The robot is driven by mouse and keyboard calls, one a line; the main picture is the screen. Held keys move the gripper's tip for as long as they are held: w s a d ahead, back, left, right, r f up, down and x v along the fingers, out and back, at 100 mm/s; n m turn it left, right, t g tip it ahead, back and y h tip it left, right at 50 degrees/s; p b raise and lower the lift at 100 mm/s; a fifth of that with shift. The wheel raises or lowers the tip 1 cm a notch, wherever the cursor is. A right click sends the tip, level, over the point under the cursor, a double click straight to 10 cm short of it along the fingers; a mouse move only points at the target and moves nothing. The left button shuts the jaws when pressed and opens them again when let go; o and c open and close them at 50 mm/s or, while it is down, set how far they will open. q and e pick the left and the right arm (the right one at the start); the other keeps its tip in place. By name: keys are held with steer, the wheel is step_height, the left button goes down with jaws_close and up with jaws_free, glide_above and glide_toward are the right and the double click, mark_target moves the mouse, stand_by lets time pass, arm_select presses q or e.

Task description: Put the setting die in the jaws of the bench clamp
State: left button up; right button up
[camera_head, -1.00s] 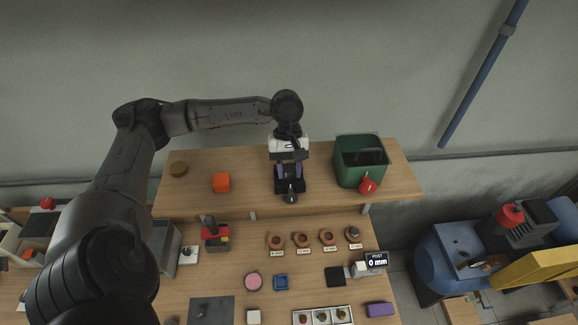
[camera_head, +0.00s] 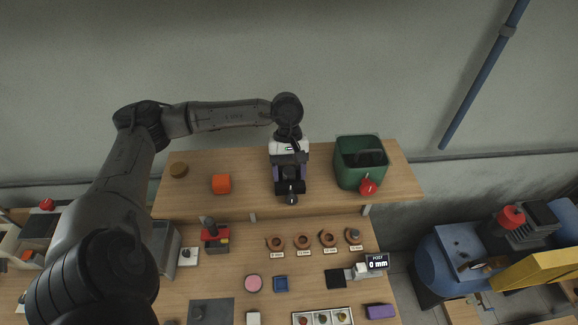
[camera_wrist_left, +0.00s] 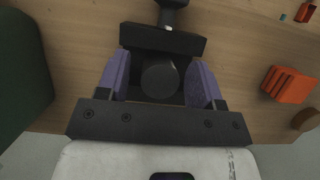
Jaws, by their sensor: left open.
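The bench clamp (camera_head: 291,187) is dark and stands on the upper shelf, its round screw end toward the front. In the left wrist view its dark jaw block (camera_wrist_left: 163,39) lies across the top, with the screw beyond. A dark grey round cylinder, which looks like the setting die (camera_wrist_left: 160,78), sits beside that block. My left gripper (camera_head: 289,174) is over the clamp. In the wrist view its two purple fingers (camera_wrist_left: 160,86) are open on either side of the cylinder, with gaps to it. The clamp's other jaw and the die's lower part are hidden. My right gripper is out of view.
On the wooden shelf (camera_head: 240,205) stand an orange block (camera_head: 221,184), a brown disc (camera_head: 179,169) and a green bin (camera_head: 345,179) with a red round part in front, close right of the clamp. The lower bench holds several rings, a tray (camera_head: 323,317) and a display (camera_head: 377,262).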

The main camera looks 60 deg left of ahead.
arm_select(q)
steer(key=shift+r, duration=0.25)
steer(key=shift+w+a+r, duration=0.15)
steer(key=shift+r, duration=0.05)
steer(key=b+v, duration=0.2)
steer(key=v, duration=0.9)
steer(key=shift+b, duration=0.3)
steer(key=shift+r, duration=0.15)
